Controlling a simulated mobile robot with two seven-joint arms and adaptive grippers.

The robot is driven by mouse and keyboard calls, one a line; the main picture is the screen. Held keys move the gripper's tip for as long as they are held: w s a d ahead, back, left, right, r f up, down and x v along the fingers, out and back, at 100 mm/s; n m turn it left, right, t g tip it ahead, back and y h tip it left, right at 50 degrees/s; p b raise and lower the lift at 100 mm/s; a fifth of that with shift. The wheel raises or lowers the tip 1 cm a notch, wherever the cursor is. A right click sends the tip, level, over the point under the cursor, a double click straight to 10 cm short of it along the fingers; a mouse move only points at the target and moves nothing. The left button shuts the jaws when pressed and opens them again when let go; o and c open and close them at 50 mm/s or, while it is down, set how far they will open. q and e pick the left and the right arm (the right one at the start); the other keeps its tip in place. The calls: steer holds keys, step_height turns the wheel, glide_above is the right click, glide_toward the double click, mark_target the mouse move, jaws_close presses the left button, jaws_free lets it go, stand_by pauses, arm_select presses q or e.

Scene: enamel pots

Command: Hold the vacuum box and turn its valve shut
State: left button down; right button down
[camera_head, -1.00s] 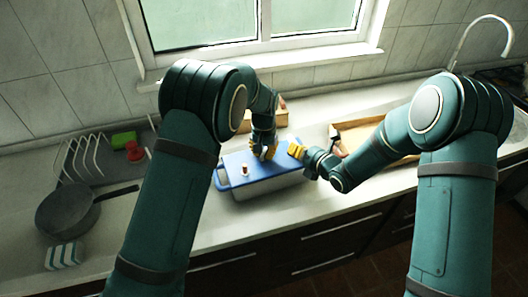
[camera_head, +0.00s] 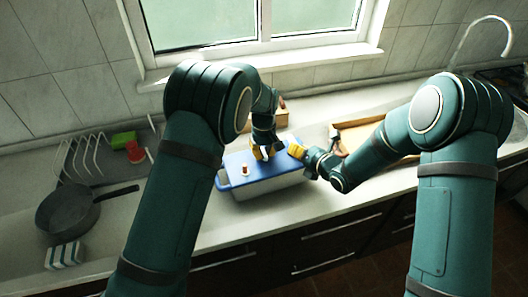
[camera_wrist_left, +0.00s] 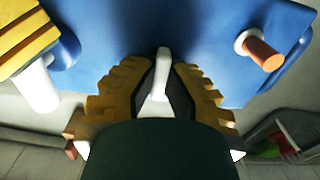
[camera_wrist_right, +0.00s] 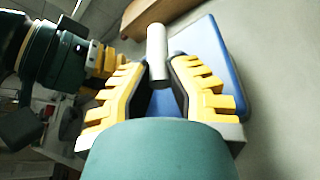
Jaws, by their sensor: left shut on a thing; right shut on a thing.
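The vacuum box (camera_head: 265,184) has a pale body and a blue lid (camera_head: 238,162) and stands on the counter. My left gripper (camera_head: 263,152) is above the lid, its fingers shut on the white valve lever (camera_wrist_left: 160,72), which stands up between them in the left wrist view. My right gripper (camera_head: 299,155) is at the box's right end, shut on a pale cylindrical handle (camera_wrist_right: 157,50); this handle also shows in the left wrist view (camera_wrist_left: 36,86). A small orange-brown peg with a white collar (camera_wrist_left: 262,50) stands on the lid, apart from both grippers.
A dark pan (camera_head: 68,208), a striped sponge (camera_head: 65,255) and a dish rack (camera_head: 88,155) are at the left. A wooden tray (camera_head: 362,131) lies behind my right forearm. The counter in front of the box is a narrow clear strip.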

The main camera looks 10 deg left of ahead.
mark_target(264, 152)
arm_select(q)
steer(key=shift+s+d+f, duration=0.1)
arm_select(e)
steer(key=shift+a+f, duration=0.1)
steer(key=shift+a, duration=0.05)
arm_select(q)
steer(key=c, duration=1)
jaws_free()
steer(key=shift+r, duration=0.25)
step_height(264, 152, up, 12)
steer(key=shift+f, duration=0.2)
